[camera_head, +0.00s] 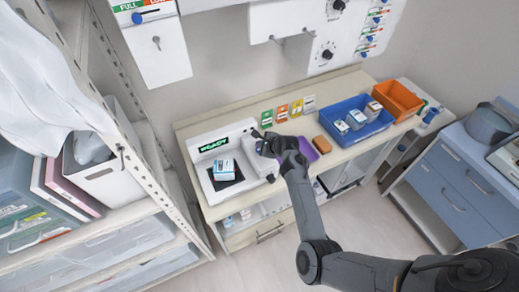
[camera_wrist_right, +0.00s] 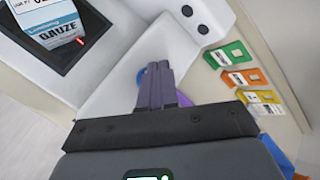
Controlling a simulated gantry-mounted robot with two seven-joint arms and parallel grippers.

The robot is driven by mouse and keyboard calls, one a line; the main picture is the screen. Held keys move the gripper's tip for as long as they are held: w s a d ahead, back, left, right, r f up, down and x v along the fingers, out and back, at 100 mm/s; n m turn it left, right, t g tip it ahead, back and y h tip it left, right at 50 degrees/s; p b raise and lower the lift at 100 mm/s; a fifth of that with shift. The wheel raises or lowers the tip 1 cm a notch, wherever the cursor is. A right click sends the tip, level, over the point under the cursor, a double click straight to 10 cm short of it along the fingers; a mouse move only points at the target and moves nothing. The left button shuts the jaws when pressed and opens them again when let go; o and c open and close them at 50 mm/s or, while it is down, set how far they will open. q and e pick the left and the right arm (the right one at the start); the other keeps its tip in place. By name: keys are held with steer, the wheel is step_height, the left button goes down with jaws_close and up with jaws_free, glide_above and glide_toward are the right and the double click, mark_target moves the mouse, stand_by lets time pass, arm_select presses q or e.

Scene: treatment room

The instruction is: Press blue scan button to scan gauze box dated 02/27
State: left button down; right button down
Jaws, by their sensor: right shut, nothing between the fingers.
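The white scanner (camera_head: 207,153) stands on the counter with a lit green sign that seems to read READY. A white and blue gauze box (camera_head: 223,166) lies on its black pad; its GAUZE label shows in the right wrist view (camera_wrist_right: 58,32), but the date is not readable. My right gripper (camera_head: 261,142) is shut and empty over the scanner's right side. Its fingers (camera_wrist_right: 158,72) point at the white housing; I cannot tell whether they touch. A blue patch (camera_wrist_right: 140,78) shows partly behind them; I cannot tell whether it is the scan button. My left gripper is out of view.
Several coloured cards (camera_head: 282,113) stand behind the gripper. A blue bin (camera_head: 346,109) with boxes and an orange bin (camera_head: 396,101) stand farther right. Shelving (camera_head: 150,175) borders the left.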

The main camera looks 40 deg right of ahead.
steer(key=shift+f, duration=0.35)
steer(key=shift+f, duration=0.2)
stand_by(0.4)
steer(key=shift+f, duration=0.25)
stand_by(0.5)
steer(key=shift+r, duration=0.2)
steer(key=shift+r+p, duration=0.65)
steer(key=shift+p, duration=0.2)
steer(key=shift+r, duration=0.1)
